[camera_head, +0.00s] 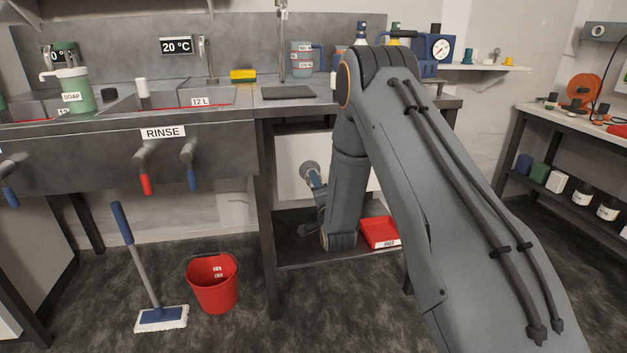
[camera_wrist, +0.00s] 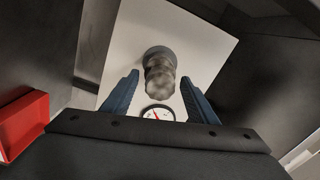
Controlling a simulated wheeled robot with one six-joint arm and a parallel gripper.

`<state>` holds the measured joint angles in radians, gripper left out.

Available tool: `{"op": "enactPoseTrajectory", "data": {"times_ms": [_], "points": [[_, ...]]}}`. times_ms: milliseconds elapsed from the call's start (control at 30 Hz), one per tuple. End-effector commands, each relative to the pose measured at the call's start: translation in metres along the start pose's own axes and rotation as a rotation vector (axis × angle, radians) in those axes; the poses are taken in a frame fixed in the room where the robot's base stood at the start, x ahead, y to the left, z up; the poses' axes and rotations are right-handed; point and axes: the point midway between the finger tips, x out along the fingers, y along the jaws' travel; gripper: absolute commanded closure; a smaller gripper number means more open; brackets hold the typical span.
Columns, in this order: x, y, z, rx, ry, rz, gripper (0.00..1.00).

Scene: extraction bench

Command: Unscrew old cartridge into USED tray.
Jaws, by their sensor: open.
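The old cartridge (camera_wrist: 160,80) is a grey, ridged, rounded piece in a darker round collar (camera_wrist: 155,53) on a white panel. My gripper (camera_wrist: 160,77) is open, its two blue fingers on either side of the cartridge's end in the wrist view. I cannot tell whether they touch it. In the camera_head view a grey round part (camera_head: 309,170) shows at the white panel under the bench, and my arm hides much of this area.
A round gauge (camera_wrist: 157,113) shows below the cartridge in the wrist view. Bench legs (camera_head: 266,230) and the low shelf (camera_head: 300,256) frame the space under the bench. A red bucket (camera_head: 212,284) and a mop (camera_head: 160,318) stand on the floor to the left.

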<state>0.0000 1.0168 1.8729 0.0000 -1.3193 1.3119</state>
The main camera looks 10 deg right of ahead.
Motion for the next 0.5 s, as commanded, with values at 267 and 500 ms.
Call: {"op": "enactPoseTrajectory", "data": {"times_ms": [267, 500], "points": [[0.0000, 0.0001, 0.0001, -0.002, 0.000, 0.000, 0.81], [-0.0002, 0.0000, 0.0000, -0.060, 0.000, 0.001, 0.94]]}}
